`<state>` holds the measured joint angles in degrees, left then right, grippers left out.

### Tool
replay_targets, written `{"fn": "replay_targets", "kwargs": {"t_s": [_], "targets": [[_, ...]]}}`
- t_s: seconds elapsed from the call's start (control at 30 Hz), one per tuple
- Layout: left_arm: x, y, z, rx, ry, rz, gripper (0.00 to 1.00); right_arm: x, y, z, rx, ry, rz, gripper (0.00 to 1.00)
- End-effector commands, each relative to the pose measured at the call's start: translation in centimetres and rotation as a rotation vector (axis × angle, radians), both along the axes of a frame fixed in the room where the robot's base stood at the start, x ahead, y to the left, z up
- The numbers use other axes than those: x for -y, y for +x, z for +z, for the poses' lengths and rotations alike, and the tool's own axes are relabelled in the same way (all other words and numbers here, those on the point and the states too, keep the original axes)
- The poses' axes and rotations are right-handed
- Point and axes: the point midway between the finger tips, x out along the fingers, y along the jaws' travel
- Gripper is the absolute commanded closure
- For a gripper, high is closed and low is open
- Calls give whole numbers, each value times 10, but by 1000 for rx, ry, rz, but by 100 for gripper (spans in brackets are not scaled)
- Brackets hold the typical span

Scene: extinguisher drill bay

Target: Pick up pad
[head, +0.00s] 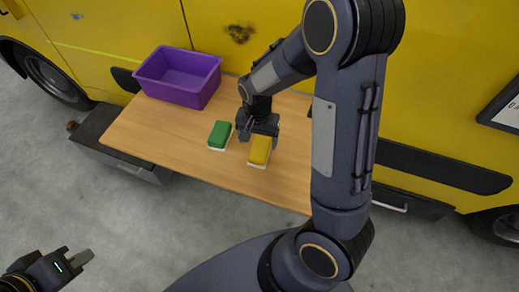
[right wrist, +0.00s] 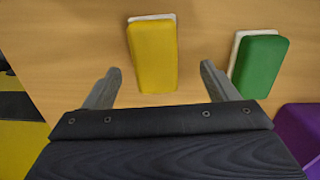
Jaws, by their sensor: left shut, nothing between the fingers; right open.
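Two pads lie on the wooden table (head: 165,140). The green pad (head: 219,134) with a white underside is left of the yellow pad (head: 260,150), which also has a white underside. My right gripper (head: 259,138) is open and empty, close over the yellow pad's far end. In the right wrist view the yellow pad (right wrist: 152,55) lies ahead of and between the open fingers, and the green pad (right wrist: 258,66) lies to the right. Whether a finger touches a pad cannot be told. My left gripper (head: 84,257) is shut and empty, low at the left, away from the table.
An empty purple bin (head: 180,76) stands at the table's far left; its edge shows in the right wrist view (right wrist: 302,125). A yellow vehicle (head: 120,30) stands behind the table. The table's near left part is clear.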

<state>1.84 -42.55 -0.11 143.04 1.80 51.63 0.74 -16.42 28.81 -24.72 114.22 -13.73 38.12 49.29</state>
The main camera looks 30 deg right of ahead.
Motion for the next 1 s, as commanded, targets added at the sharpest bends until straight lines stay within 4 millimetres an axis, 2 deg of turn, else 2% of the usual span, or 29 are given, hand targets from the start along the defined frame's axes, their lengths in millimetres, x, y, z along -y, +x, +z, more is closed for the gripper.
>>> {"fn": "replay_targets", "kwargs": {"t_s": [0.3,0.6,1.0], "targets": [[0,0,10,0,0,0,100,5,-4,-44,-4,0,2,20],[0,0,10,0,0,0,100,5,-3,-49,0,1,1,20],[0,0,10,0,0,0,100,5,-3,-49,0,1,2,69]]}}
